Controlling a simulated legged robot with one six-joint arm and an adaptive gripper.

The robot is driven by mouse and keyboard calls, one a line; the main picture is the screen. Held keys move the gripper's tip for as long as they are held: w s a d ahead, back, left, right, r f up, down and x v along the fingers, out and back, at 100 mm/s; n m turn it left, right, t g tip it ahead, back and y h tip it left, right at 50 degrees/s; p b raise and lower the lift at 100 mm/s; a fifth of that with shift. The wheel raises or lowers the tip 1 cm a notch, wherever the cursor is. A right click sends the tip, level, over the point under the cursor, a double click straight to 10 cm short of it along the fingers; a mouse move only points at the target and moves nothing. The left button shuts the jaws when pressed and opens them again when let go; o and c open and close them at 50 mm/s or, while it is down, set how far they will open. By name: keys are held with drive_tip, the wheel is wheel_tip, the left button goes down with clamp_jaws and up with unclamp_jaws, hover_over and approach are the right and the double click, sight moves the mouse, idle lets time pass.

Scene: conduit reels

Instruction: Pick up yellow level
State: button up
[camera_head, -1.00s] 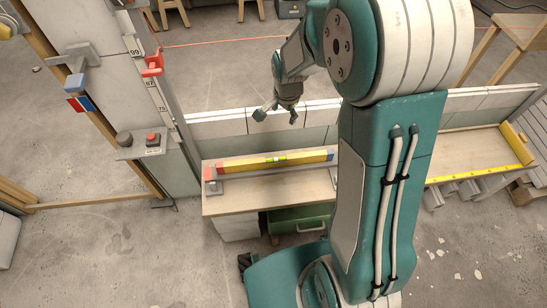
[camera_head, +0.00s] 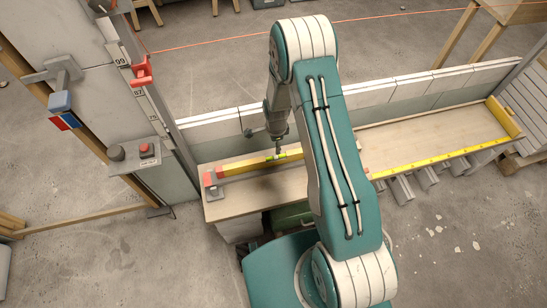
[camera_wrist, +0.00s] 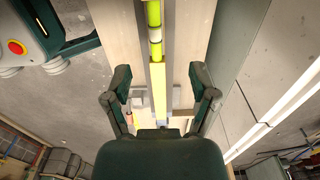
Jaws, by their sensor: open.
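The yellow level (camera_head: 238,167) lies along the wooden bench, with a bright green vial near its middle. Its left end sits at a red-topped grey support. My arm hides its right end in the head view. In the wrist view the level (camera_wrist: 160,92) runs up the picture between my fingers. My gripper (camera_wrist: 159,77) is open, with one finger to each side of the level and a gap on both sides. In the head view my gripper (camera_head: 277,144) hangs over the level near the vial; contact cannot be told.
The bench (camera_head: 232,206) has bare wood in front of the level. A low block wall (camera_head: 215,129) runs behind it. A yellow measuring strip (camera_head: 430,161) edges the bench on the right. A post with a red clamp (camera_head: 141,72) and a button box (camera_head: 146,149) stand left.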

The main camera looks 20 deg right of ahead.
sight(275, 160)
drive_tip(key=f, duration=0.5)
drive_tip(key=shift+d+f, duration=0.2)
drive_tip(key=shift+f, duration=0.05)
drive_tip(key=f, duration=0.5)
drive_tip(key=shift+s+a, duration=0.3)
drive_tip(key=shift+f, duration=0.3)
clamp_jaws()
